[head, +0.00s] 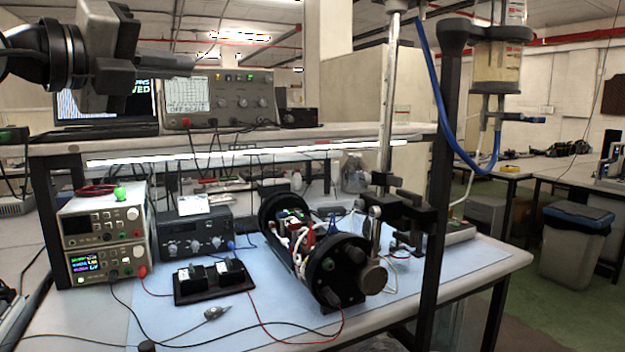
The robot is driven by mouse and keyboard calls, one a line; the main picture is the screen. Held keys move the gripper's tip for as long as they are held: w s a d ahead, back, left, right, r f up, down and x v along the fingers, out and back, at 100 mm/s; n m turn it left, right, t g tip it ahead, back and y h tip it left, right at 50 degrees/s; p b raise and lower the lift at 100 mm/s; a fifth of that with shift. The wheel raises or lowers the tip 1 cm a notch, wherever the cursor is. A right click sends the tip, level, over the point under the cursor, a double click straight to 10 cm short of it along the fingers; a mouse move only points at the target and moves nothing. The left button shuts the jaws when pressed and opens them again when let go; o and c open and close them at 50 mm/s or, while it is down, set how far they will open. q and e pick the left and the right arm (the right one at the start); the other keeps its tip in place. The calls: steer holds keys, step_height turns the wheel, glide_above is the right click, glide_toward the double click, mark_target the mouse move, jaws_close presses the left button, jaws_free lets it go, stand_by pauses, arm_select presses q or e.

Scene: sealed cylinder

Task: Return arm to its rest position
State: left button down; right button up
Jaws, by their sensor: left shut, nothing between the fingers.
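My left arm comes in at the upper left of the head view. Its gripper (185,62) is shut and empty, with its fingers pointing right. It is raised in front of the upper shelf, near the laptop screen and the oscilloscope, well above the bench top. My right gripper is not in view. An opened cylinder (310,245) with black round end caps and wiring inside lies on the blue mat (210,325).
Stacked power supplies (100,237) stand at the left. An oscilloscope (220,98) and a laptop (105,103) sit on the shelf (300,135). A metal stand rod (388,110) and a black post (440,200) rise at the right. Cables cross the front of the mat.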

arm_select(q)
steer(key=d+f+n+g+h, duration=0.15)
steer(key=d+f+h, duration=0.3)
steer(key=f, duration=0.45)
steer(key=d+f+g+h, duration=0.3)
steer(key=d+f, duration=0.2)
steer(key=f, duration=0.3)
steer(key=s+a+f+n+t+y, duration=0.15)
steer(key=f+n+t+y, duration=0.3)
steer(key=f+n, duration=0.5)
steer(key=w+a+f+n+t+y, duration=0.1)
steer(key=a+f+n+t+y, duration=0.15)
steer(key=f+n+t, duration=0.45)
steer(key=s+a+f+n+g+y, duration=0.1)
steer(key=s+f+n+g+y, duration=0.2)
steer(key=s+f, duration=0.4)
steer(key=s+a+f+n+g+y, duration=0.1)
steer(key=s+f+n+g+y, duration=0.2)
steer(key=s+f, duration=0.4)
steer(key=s+a+f+n+g+y, duration=0.1)
steer(key=s+f+n+g+y, duration=0.2)
steer(key=f, duration=1.7)
steer(key=s+n+g, duration=0.1)
steer(key=s+n, duration=0.2)
steer(key=s, duration=0.2)
steer(key=shift+a+f+n+g, duration=0.15)
steer(key=shift+f+n+g, duration=0.15)
steer(key=shift+g, duration=0.1)
